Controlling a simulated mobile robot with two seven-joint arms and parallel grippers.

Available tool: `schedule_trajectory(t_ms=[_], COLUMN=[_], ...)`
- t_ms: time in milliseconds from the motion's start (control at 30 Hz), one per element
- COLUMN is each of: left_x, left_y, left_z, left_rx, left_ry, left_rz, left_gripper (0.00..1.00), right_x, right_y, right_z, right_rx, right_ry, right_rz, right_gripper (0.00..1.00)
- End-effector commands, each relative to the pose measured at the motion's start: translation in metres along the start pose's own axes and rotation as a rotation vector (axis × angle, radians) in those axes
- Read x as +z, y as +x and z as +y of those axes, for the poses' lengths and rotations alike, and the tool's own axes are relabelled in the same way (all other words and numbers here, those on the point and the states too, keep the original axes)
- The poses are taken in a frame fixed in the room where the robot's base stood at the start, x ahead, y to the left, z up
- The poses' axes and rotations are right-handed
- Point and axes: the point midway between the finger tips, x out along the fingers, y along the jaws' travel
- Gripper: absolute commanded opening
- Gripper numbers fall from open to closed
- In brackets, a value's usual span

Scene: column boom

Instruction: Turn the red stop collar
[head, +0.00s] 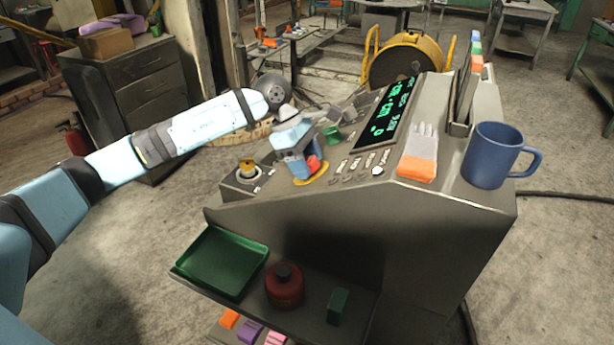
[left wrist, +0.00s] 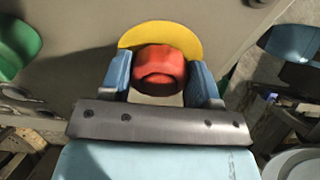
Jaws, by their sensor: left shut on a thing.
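The red stop collar (left wrist: 160,68) sits over a yellow disc (left wrist: 160,34) on the sloping grey console; in the head view the collar (head: 314,162) is partly hidden by my gripper. My left gripper (head: 304,172) is over it, and its blue fingers (left wrist: 161,75) are on either side of the collar in the left wrist view, shut on it. The near part of the collar is hidden by the gripper's grey palm plate. My right gripper is not in view.
The console top (head: 440,195) also carries a green-lit display (head: 388,115), an orange-and-grey glove (head: 419,155), a blue mug (head: 490,158) and a yellow-topped knob (head: 247,166). A lower shelf holds a green tray (head: 183,269) and a red canister (head: 284,287).

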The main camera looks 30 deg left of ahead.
Motion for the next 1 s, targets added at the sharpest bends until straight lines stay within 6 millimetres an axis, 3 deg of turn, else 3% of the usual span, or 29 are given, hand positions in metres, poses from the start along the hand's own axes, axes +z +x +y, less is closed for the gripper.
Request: schedule_trajectory(t_ms=[267, 1000], left_x=[-0.002, 0.000], left_y=[0.005, 0.003], left_z=[-0.001, -0.003], left_rx=[0.014, 0.018], left_ry=[0.182, 0.294], left_rz=[-0.001, 0.000], left_gripper=[0.33, 0.33], right_x=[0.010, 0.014], right_y=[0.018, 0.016], right_z=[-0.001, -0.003], right_rx=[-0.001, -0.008], right_ry=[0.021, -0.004], right_rz=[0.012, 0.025], right_gripper=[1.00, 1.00])
